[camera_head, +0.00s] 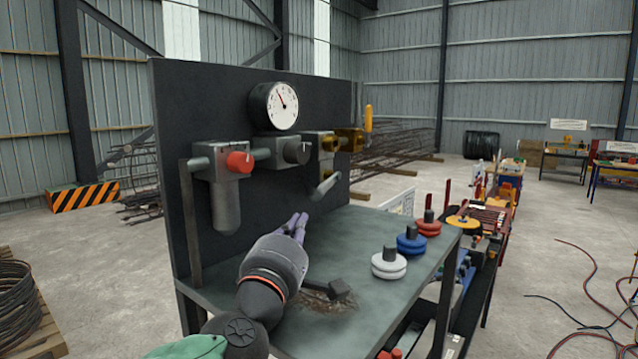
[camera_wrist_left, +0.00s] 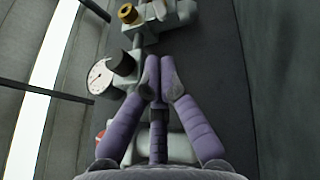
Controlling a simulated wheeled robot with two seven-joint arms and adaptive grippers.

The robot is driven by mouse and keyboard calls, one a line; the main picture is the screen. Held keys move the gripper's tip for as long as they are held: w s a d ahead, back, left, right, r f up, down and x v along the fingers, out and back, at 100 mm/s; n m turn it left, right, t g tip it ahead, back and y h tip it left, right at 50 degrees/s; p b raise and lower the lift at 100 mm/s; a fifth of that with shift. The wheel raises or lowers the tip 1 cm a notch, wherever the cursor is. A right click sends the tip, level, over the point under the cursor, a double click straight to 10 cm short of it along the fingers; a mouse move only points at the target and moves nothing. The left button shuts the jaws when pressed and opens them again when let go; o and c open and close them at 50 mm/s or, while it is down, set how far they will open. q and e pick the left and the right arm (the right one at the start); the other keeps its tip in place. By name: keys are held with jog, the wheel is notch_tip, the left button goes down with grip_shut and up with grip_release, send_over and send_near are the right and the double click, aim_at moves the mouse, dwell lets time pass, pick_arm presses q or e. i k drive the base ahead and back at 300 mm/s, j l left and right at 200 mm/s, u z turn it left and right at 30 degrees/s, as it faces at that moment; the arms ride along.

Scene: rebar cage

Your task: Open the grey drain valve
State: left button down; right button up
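The grey valve knob (camera_head: 297,151) sits on the pipe fixed to the dark upright panel, between a red knob (camera_head: 238,162) and a brass valve (camera_head: 347,140). Its small pointer mark faces me. My left gripper (camera_head: 298,220) has purple fingers and is below the knob, in front of the panel and above the bench, apart from the knob. In the left wrist view its fingertips (camera_wrist_left: 159,62) come together with nothing seen between them. My right gripper is not in view.
A round gauge (camera_head: 274,107) is above the pipe. A grey lever (camera_head: 325,185) hangs under the pipe to the right. The bench top (camera_head: 350,240) carries white (camera_head: 388,264), blue (camera_head: 411,240) and red (camera_head: 428,224) round pieces. A dark block (camera_head: 340,288) lies nearer.

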aim_at(330, 182)
jog(key=k+j, duration=0.75)
